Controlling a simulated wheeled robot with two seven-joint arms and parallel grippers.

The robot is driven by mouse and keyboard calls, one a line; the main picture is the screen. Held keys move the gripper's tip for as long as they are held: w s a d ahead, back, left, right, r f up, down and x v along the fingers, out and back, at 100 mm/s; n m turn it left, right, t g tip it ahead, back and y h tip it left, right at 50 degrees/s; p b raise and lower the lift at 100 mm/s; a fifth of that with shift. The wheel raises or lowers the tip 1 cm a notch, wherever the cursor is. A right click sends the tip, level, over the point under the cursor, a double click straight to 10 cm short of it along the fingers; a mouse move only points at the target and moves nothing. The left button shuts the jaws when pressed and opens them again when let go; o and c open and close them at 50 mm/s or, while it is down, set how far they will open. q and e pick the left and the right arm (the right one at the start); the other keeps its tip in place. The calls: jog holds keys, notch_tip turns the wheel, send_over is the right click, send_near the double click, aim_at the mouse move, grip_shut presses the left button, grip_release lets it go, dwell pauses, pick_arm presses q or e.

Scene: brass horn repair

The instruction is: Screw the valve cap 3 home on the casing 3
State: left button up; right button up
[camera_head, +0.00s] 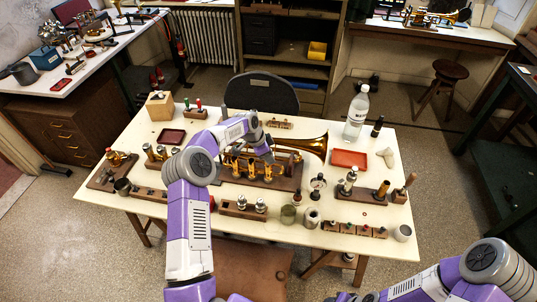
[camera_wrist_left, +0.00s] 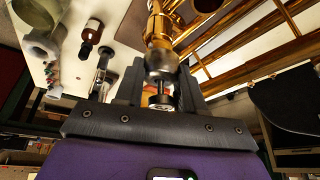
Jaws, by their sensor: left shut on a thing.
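The brass horn (camera_head: 309,143) lies on a dark wooden stand (camera_head: 288,183) in the middle of the table. My left gripper (camera_head: 268,156) is over the horn's valve section in the head view. In the left wrist view my left gripper (camera_wrist_left: 160,88) is shut around a silver valve cap (camera_wrist_left: 160,64), with a finger on either side. The cap meets the end of a brass casing (camera_wrist_left: 157,30) and looks in line with it. I cannot tell how far the thread is engaged. The gripper hides the cap in the head view. My right gripper is out of view.
A water bottle (camera_head: 356,112), a red tray (camera_head: 348,158) and a dark tray (camera_head: 171,136) stand around the horn. Wooden blocks with small parts (camera_head: 242,208) and jars (camera_head: 311,217) line the near side. The table's near left corner (camera_head: 95,198) is bare.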

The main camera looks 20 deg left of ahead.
pick_arm(q)
jog(key=shift+s+f, duration=0.15)
jog(key=shift+f, duration=0.15)
jog(key=m, duration=0.2)
jog(key=m+g, duration=0.1)
jog(key=m, duration=0.1)
jog(key=shift+a+g+h+p, duration=0.1)
jog(key=shift+g+h+p, duration=0.2)
jog(key=shift+h+p, duration=0.1)
jog(key=shift+m, duration=0.5)
jog(key=shift+r, duration=0.1)
jog(key=o, duration=1.2)
jog(key=shift+w, duration=0.2)
jog(key=shift+o, duration=0.2)
jog(key=shift+r, duration=0.1)
